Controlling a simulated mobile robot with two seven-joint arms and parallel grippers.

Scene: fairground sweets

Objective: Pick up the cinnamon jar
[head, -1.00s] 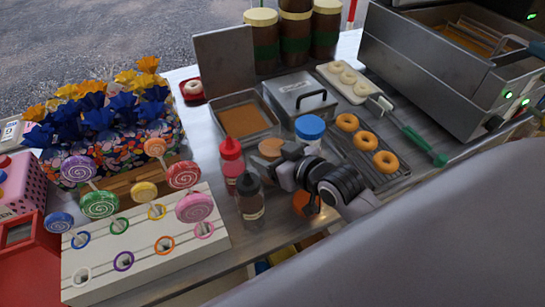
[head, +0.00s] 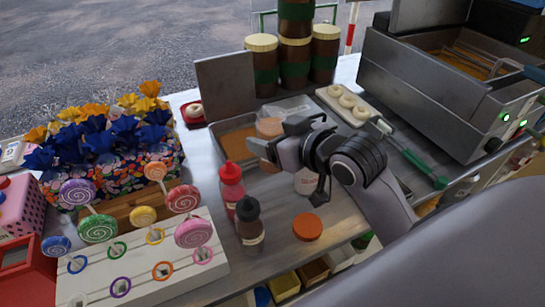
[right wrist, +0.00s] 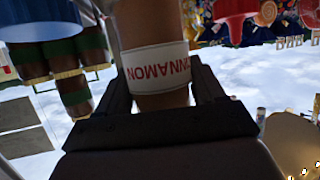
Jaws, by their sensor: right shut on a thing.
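The cinnamon jar (head: 268,128) is a brown jar with a white label. Its label reads CINNAMON upside down in the right wrist view (right wrist: 158,62). My right gripper (head: 276,146) is shut on the jar, with a finger on each side of it in the right wrist view (right wrist: 161,88). The jar appears held above the counter, behind the red bottle. The gripper hides part of it in the head view. My left gripper is not in view.
A red bottle (head: 231,186) and a dark brown bottle (head: 249,222) stand close in front. An orange lid (head: 307,227) is right of them. A white lollipop stand (head: 195,262) is at left. A metal fryer (head: 450,100) stands at right.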

